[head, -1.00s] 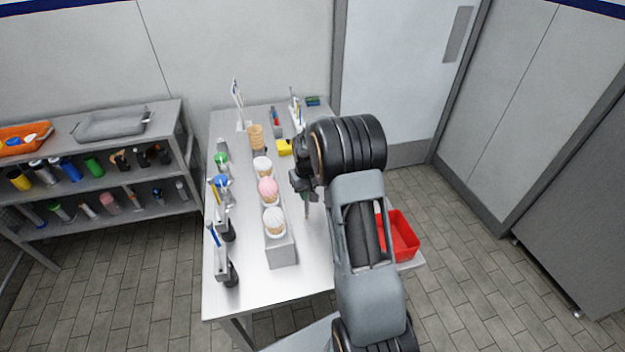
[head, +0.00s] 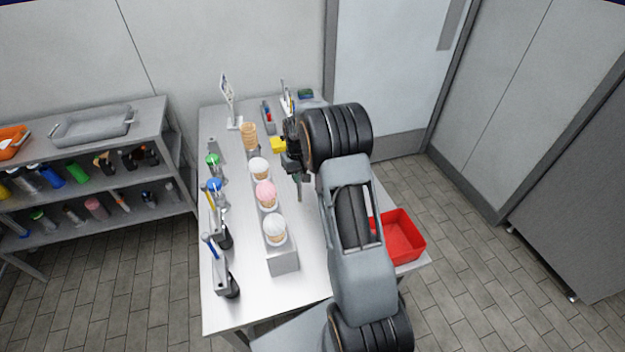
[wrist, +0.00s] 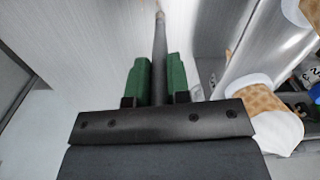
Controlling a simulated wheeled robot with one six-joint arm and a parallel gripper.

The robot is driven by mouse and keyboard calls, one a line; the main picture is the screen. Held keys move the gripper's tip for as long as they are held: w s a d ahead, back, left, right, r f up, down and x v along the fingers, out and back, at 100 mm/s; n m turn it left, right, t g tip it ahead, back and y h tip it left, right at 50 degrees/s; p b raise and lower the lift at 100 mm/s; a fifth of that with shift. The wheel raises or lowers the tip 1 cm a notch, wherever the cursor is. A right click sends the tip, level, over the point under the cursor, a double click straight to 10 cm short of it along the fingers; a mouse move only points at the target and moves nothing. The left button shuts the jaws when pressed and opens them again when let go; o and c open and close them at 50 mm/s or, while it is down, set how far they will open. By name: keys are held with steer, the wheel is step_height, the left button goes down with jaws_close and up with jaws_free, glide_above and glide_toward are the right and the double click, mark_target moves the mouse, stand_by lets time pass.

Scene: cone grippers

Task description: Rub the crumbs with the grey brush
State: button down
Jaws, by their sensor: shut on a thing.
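My gripper (head: 297,172) hangs over the right half of the metal table (head: 305,262), right of the row of cones. In the wrist view its two green finger pads (wrist: 157,78) are shut on a slim dark grey handle (wrist: 160,45), which I take for the grey brush. The handle points away from the wrist, over the pale table surface. The brush's bristles cannot be made out. I cannot make out any crumbs; my arm hides part of the table.
A holder block (head: 284,262) carries a white, a pink and another white-topped cone, with stacked empty cones (head: 249,135) behind. A red bin (head: 412,238) stands at the right edge. Tool stands (head: 221,272) line the left edge.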

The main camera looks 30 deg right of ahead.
steer(key=shift+r, duration=0.2)
steer(key=shift+s+r+p, duration=0.1)
steer(key=shift+r+p, duration=1.85)
steer(key=shift+r, duration=1.1)
